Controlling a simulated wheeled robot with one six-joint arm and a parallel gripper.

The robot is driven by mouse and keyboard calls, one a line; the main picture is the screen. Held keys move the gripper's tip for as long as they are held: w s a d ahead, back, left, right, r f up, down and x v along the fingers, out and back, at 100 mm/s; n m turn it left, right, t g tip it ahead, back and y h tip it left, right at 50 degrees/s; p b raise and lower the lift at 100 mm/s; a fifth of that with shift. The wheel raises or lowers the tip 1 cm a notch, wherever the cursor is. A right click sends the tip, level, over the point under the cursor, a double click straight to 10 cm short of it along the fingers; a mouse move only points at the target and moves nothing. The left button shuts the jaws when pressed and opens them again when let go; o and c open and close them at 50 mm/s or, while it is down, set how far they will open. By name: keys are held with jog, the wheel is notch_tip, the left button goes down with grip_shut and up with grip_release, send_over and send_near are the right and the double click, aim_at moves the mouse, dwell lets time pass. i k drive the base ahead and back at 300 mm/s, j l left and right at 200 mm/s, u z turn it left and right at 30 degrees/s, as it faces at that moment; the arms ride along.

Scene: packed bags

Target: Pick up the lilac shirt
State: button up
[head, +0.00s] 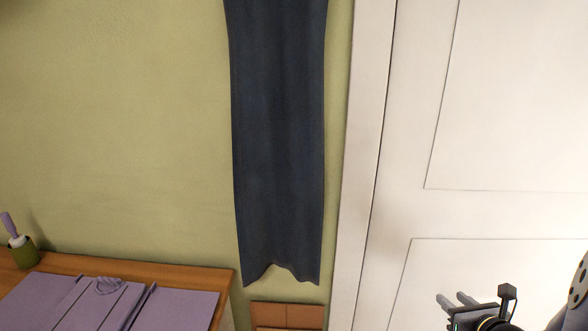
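Lilac cloth, which looks like the lilac shirt (104,308), lies flat on a wooden table at the lower left of the head view. It shows as side-by-side panels with fold lines and a small looped detail near its top edge. Its near part is cut off by the frame's bottom edge. My gripper (453,298) is at the lower right, in front of the white door and far to the right of the cloth. Its two grey fingers stand a little apart, and I see nothing between them.
The wooden table (190,275) stands against a green wall. A green pot (24,253) with a lilac-handled item stands at its far left. A long dark blue cloth (280,150) hangs on the wall. A brown box-like object (287,315) is below it. A white door (500,215) fills the right.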

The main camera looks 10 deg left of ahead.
aim_at(101, 303)
jog(key=i+u, duration=0.15)
jog(key=u, duration=0.3)
jog(key=i+u, duration=0.1)
jog(key=u, duration=0.4)
jog(key=i+u, duration=0.15)
jog(key=u, duration=0.3)
jog(key=i+l+u, duration=0.1)
jog(key=u, duration=0.4)
jog(key=i+l+u, duration=0.2)
jog(key=u, duration=0.2)
jog(key=i+l+u, duration=0.25)
jog(key=u, duration=0.2)
jog(key=i, duration=0.05)
